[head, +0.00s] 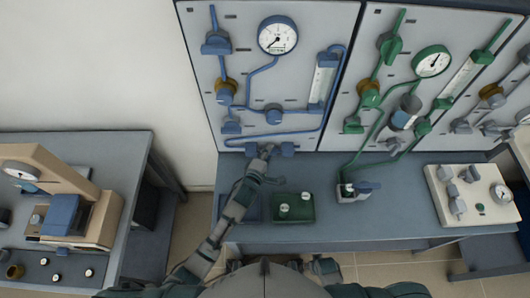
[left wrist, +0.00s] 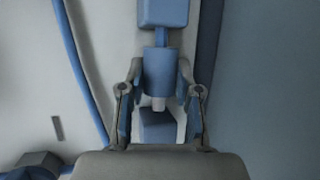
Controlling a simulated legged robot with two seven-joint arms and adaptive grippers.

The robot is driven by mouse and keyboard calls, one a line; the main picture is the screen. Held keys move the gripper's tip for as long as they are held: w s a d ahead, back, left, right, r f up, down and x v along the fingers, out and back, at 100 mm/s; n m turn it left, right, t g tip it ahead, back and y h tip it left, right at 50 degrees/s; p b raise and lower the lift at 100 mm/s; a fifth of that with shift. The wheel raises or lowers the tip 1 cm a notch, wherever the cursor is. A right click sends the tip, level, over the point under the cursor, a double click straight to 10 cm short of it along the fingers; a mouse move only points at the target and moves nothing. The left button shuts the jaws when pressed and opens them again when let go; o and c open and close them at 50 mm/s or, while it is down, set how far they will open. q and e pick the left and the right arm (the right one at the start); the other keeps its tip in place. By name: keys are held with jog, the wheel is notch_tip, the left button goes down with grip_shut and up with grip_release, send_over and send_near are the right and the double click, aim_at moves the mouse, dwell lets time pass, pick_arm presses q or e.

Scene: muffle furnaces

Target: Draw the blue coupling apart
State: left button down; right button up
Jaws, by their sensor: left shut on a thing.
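The blue coupling (head: 288,149) is at the bottom edge of the blue-piped panel, partly hidden by my left gripper (head: 266,154). In the left wrist view, my left gripper (left wrist: 160,95) has its two fingers on either side of the coupling's blue sleeve (left wrist: 158,70), shut on it. Above the sleeve a narrow blue neck leads to a blue block (left wrist: 163,12). Below it, a short pale stem (left wrist: 158,103) shows between the sleeve and a lower blue block (left wrist: 158,126). My right gripper is not clearly seen.
A blue-piped panel (head: 210,75) with a gauge (head: 278,35) stands behind the bench. A green-piped panel is at its right. A green tray (head: 293,220) with small white-topped pieces and a valve box (head: 353,191) are on the bench. A furnace table is at left.

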pick_arm(q)
jog(key=shift+d+f, duration=0.1)
jog(key=shift+f, duration=0.05)
jog(key=shift+d, duration=0.15)
jog(key=c, duration=1.2)
grip_release()
jog(key=shift+s+d, duration=0.15)
jog(key=shift+d, duration=0.05)
jog(key=o, duration=0.4)
jog(key=shift+d, duration=0.2)
jog(key=shift+w+d, duration=0.2)
jog(key=shift+d, duration=0.05)
jog(key=shift+s+a, duration=0.15)
jog(key=v, duration=1.1)
jog(key=shift+s, duration=0.25)
pick_arm(e)
jog(key=shift+d, duration=0.25)
